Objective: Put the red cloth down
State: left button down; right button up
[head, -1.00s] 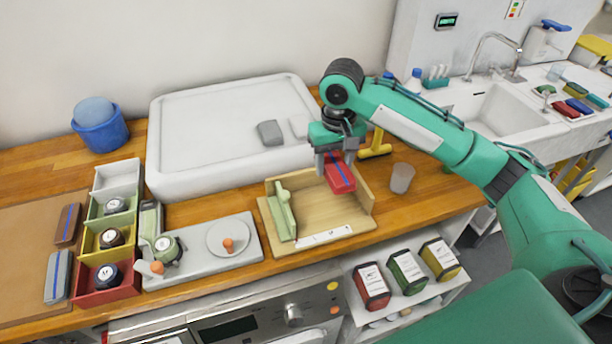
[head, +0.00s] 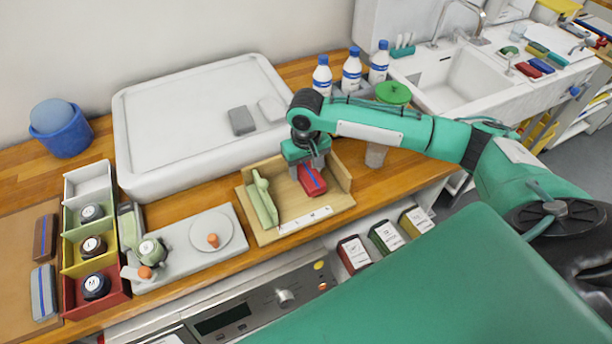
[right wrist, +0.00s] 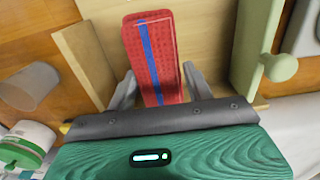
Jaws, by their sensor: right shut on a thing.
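The red cloth (head: 312,180) is a folded red block with a blue stripe. My right gripper (head: 308,162) is shut on its near end, and the cloth is over the wooden folding tray (head: 285,217). In the right wrist view the cloth (right wrist: 153,55) sticks out from between the fingers of the gripper (right wrist: 158,92), above the tray's pale wooden floor (right wrist: 205,40). I cannot tell whether the cloth touches that floor. My left gripper is not in view.
A pale green handled piece (head: 264,200) stands at the tray's left side. A raised wooden wall (head: 341,178) borders the right. A clear cup (head: 376,154) and a green-lidded container (head: 393,93) are close to my right arm. A big white tray (head: 190,180) lies behind.

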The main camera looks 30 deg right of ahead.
aim_at(306, 180)
jog(key=shift+f+p, duration=0.4)
jog(key=shift+f, duration=1.9)
jog(key=shift+f, duration=0.15)
jog(key=o, duration=1)
jog(key=shift+c, duration=0.2)
notch_tip(306, 180, up, 11)
jog(key=b, duration=0.2)
jog(key=shift+b, duration=0.4)
jog(key=shift+r, duration=0.65)
